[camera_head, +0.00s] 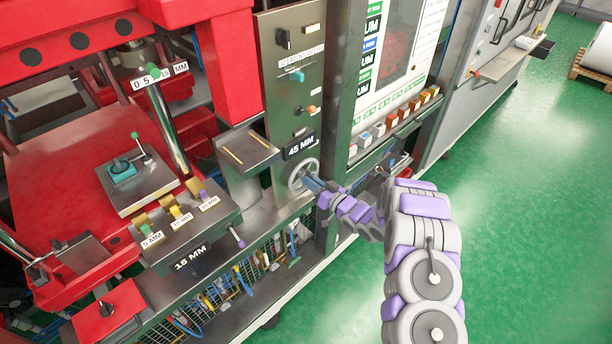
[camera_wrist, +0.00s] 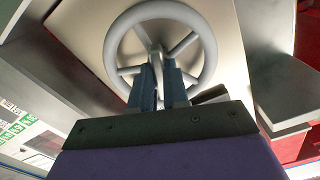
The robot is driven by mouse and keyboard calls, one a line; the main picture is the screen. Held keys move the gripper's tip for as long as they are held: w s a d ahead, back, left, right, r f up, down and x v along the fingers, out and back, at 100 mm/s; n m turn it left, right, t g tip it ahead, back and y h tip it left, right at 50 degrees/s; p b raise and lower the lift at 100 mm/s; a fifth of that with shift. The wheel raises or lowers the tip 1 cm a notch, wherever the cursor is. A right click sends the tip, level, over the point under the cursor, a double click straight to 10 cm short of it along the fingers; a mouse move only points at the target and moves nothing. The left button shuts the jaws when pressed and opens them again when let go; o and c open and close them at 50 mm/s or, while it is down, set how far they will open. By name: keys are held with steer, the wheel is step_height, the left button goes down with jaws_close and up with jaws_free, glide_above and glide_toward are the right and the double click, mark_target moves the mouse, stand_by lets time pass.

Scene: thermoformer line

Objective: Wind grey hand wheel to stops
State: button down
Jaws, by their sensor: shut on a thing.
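The grey hand wheel (camera_head: 302,171) is on the metal panel, under a "45 MM" sign (camera_head: 300,146). In the wrist view the hand wheel (camera_wrist: 113,50) faces me with its rim and spokes in sight. My gripper (camera_head: 311,183) reaches the wheel from the lower right. In the wrist view my gripper (camera_wrist: 160,80) has its two blue-grey fingers close together at the lower part of the wheel, shut on a grey part of it between hub and rim. The fingers hide part of the lower rim.
A small metal shelf (camera_head: 246,150) sticks out left of the wheel. A row of coloured buttons (camera_head: 390,118) lies to the right. A lower plate with levers (camera_head: 180,215) is at left, with a purple-knobbed lever (camera_head: 238,238). The green floor (camera_head: 520,200) at right is clear.

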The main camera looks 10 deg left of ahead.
steer(key=m+p, duration=0.2)
steer(key=shift+m, duration=0.4)
stand_by(0.4)
steer(key=shift+m+p, duration=0.75)
steer(key=shift+m, duration=0.35)
steer(key=c, duration=1)
jaws_free()
steer(key=shift+c, duration=0.2)
steer(key=v, duration=1.7)
steer(key=shift+d, duration=0.2)
